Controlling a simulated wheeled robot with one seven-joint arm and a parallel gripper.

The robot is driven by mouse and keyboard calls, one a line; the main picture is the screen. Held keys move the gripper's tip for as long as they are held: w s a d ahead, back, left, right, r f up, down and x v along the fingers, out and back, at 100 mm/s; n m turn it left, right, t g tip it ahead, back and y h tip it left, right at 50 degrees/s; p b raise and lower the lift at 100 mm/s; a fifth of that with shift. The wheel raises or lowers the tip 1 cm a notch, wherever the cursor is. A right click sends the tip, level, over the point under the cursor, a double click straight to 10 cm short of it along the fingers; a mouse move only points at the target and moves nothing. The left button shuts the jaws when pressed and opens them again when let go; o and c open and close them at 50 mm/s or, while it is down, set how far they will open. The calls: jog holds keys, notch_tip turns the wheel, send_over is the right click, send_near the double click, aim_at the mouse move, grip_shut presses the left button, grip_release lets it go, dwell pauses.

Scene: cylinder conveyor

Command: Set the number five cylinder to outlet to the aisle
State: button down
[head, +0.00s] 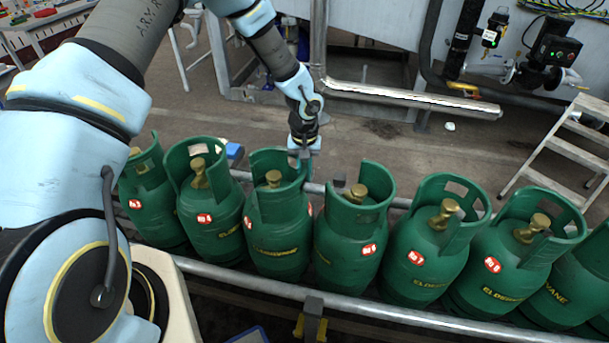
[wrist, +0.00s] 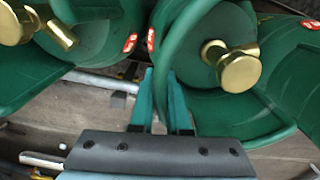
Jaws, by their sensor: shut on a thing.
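Green gas cylinders with open-sided collars, brass valves and red number tags stand upright in a row. My gripper (head: 304,157) is at the back right of the collar of the third cylinder from the left (head: 278,212). In the wrist view, the teal fingers (wrist: 161,88) are shut on the collar rim of this cylinder (wrist: 215,112). Its brass valve (wrist: 237,66) shows inside the collar there. Its red tags (head: 248,222) are too small to read for certain, so I cannot confirm which cylinder is number five.
The neighbouring cylinders (head: 212,222) and (head: 345,246) stand close on both sides. A metal rail (head: 240,282) runs along the near side of the row. A pipe (head: 410,98) and a step ladder (head: 575,150) stand behind. Open floor (head: 400,150) lies beyond the row.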

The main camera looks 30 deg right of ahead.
aim_at(284, 157)
jog(key=w+n+b, duration=0.3)
jog(key=n, duration=0.1)
jog(key=w+n+b, duration=0.3)
jog(key=n, duration=0.1)
jog(key=shift+w+r+n+b, duration=0.1)
jog(key=shift+w+n+b, duration=0.25)
jog(key=shift+w+n, duration=0.05)
jog(key=shift+w+a+r+n+b, duration=0.1)
jog(key=shift+w+a+n+b, duration=0.15)
jog(key=shift+w+a+n, duration=0.4)
jog(key=shift+w+a+n+b, duration=0.2)
jog(key=shift+w+n, duration=0.25)
jog(key=shift+n, duration=0.5)
jog(key=c, duration=0.9)
grip_release()
jog(key=shift+s, duration=0.1)
